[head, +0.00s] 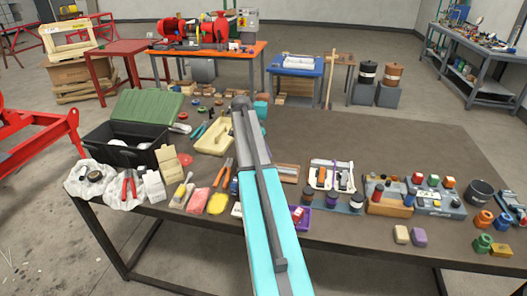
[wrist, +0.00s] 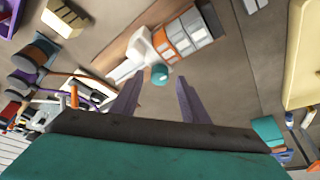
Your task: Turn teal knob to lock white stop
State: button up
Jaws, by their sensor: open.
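In the wrist view a small teal knob (wrist: 160,74) sits at the near end of a white stop piece (wrist: 142,46). The stop stands beside a row of grey-white blocks (wrist: 182,38) with orange ends, on a brown wooden board (wrist: 122,52). My gripper (wrist: 157,92) is open and empty. Its two purple-grey fingers point toward the knob, with the knob between their lines and beyond the tips; no contact shows. In the head view my arm covers the middle of the table, and I cannot make out the knob or my fingers there.
A cream tray (head: 229,120) lies left of my arm and shows at right in the wrist view (wrist: 303,62). Orange-handled pliers (head: 224,172) lie near it. A white-framed fixture (head: 330,188) and purple tray (head: 306,220) stand right of my arm. The table's back right is clear.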

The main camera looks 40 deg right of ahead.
jog(key=b+v, duration=0.2)
jog(key=v, duration=1.1)
jog(key=shift+w+r, duration=0.1)
dwell(0.3)
